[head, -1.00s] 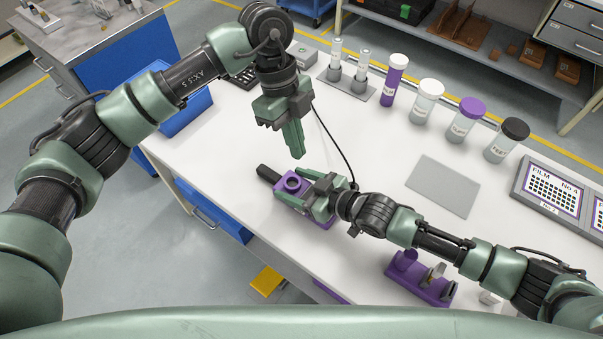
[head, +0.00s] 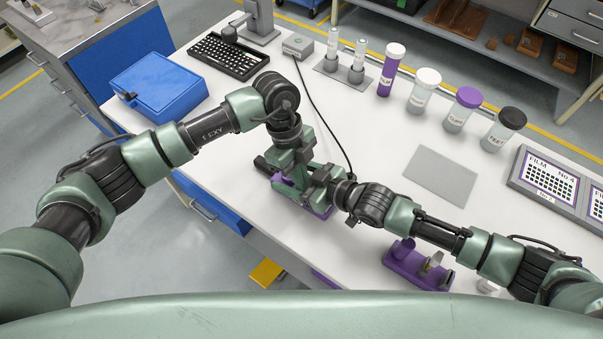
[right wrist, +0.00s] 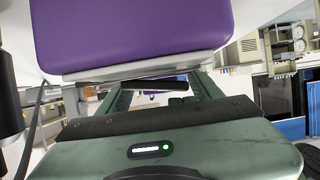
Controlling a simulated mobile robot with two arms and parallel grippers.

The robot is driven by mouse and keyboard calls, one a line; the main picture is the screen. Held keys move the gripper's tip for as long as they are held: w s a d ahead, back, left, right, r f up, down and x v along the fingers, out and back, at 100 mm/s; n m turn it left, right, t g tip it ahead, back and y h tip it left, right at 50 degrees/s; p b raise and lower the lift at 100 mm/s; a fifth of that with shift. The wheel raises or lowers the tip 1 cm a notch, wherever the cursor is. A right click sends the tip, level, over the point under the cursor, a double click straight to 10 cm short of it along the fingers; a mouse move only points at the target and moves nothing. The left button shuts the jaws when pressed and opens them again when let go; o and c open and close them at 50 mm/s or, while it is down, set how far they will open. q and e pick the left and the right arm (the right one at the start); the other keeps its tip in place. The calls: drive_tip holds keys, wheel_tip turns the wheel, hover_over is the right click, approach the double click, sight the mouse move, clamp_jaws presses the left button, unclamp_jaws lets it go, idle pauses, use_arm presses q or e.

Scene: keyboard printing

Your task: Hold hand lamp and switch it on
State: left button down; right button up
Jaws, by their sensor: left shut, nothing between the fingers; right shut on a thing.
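The hand lamp appears to be the purple body (head: 318,211) with a black end (head: 262,165) low over the front of the white table in the head view. My right gripper (head: 318,190) reaches it from the right and is shut on it. In the right wrist view a large purple surface (right wrist: 130,35) fills the top, with a black bar (right wrist: 150,86) below it between my green fingers. My left gripper (head: 303,176) is shut and empty, pointing down directly over the lamp. It hides the lamp's middle and round purple ring, so I cannot tell whether it touches.
A blue box (head: 158,88) and black keyboard (head: 230,55) stand at the left. A black cable runs from a small grey box (head: 297,46) toward the lamp. Lidded jars (head: 424,92) line the back. A purple stand (head: 418,268) is at the front right. A grey plate (head: 440,175) lies flat.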

use_arm(q)
drive_tip(key=shift+s+a+f+t+h, duration=0.25)
drive_tip(key=shift+f+t+h, duration=0.15)
drive_tip(key=shift+f+t, duration=0.15)
drive_tip(key=shift+r, duration=0.15)
drive_tip(key=shift+w+d, duration=0.2)
drive_tip(key=shift+w+d+r, duration=0.3)
drive_tip(key=shift+w+d, duration=0.05)
drive_tip(key=shift+w, duration=0.2)
